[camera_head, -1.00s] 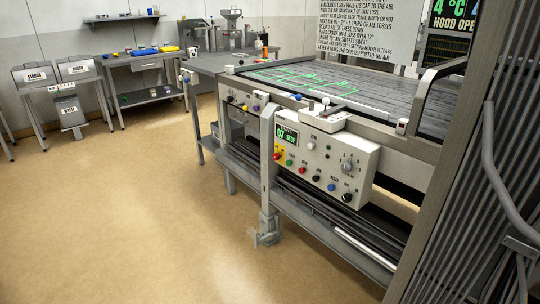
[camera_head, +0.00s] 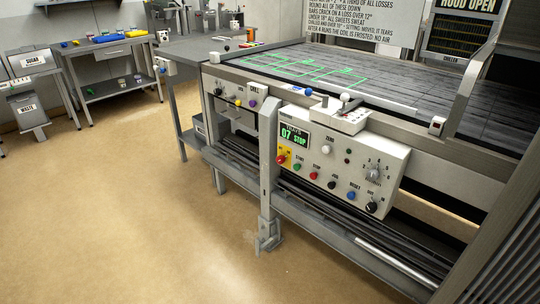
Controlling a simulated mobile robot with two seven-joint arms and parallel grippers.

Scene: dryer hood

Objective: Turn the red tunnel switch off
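A small white box with a dark red face (camera_head: 437,125) is fixed on the machine's front rail at the right, beside the dark slatted bed (camera_head: 400,95). It looks like a red switch; its label and its on or off position are too small to tell. The white control panel (camera_head: 335,152) hangs at the front of the machine. It carries a red knob on a yellow plate (camera_head: 283,157), a red button (camera_head: 313,168), other coloured buttons and a dial (camera_head: 374,173). Its display (camera_head: 294,136) reads "07 STOP". Neither gripper is in view.
A grey post (camera_head: 268,175) stands in front of the panel's left end. A lower shelf with long bars (camera_head: 350,230) runs under the machine. A grey upright stands at the right edge. The tan floor (camera_head: 130,220) at the front left is clear. Side tables stand behind.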

